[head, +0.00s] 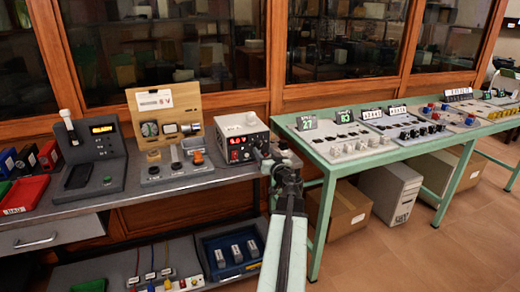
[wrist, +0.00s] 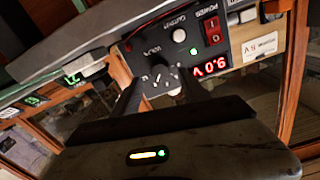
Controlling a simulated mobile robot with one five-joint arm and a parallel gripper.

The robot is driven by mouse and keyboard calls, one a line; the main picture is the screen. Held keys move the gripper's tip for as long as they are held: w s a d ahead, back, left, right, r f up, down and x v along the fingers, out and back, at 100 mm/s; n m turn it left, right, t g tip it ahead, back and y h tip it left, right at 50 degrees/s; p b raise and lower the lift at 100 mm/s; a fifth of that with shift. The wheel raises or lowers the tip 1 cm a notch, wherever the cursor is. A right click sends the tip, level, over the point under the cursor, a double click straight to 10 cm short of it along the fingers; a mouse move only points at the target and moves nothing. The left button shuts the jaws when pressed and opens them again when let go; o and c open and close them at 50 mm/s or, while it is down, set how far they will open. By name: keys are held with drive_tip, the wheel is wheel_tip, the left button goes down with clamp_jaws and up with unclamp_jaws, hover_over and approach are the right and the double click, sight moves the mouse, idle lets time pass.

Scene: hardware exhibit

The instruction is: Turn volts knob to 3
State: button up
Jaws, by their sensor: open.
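The power supply is a white-topped box with a black front panel (head: 240,151) on the grey bench in the head view. In the wrist view its panel (wrist: 190,50) appears rotated, with a red display (wrist: 210,67) that seems to read 9.0 V. The dark volts knob (wrist: 160,77) shows near its label, with pale marks around it. My gripper (wrist: 155,85) is open, its two dark fingers pointing at the panel on either side of the knob. I cannot tell whether they touch it.
A red power switch (wrist: 212,30) and a white output button (wrist: 179,35) are close by on the panel. A wooden-backed gauge unit (head: 168,110) stands left of the supply. A green table (head: 325,160) with control panels is to the right.

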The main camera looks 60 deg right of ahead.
sight(260, 147)
drive_tip(key=x, duration=0.4)
drive_tip(key=shift+s, duration=0.15)
clamp_jaws()
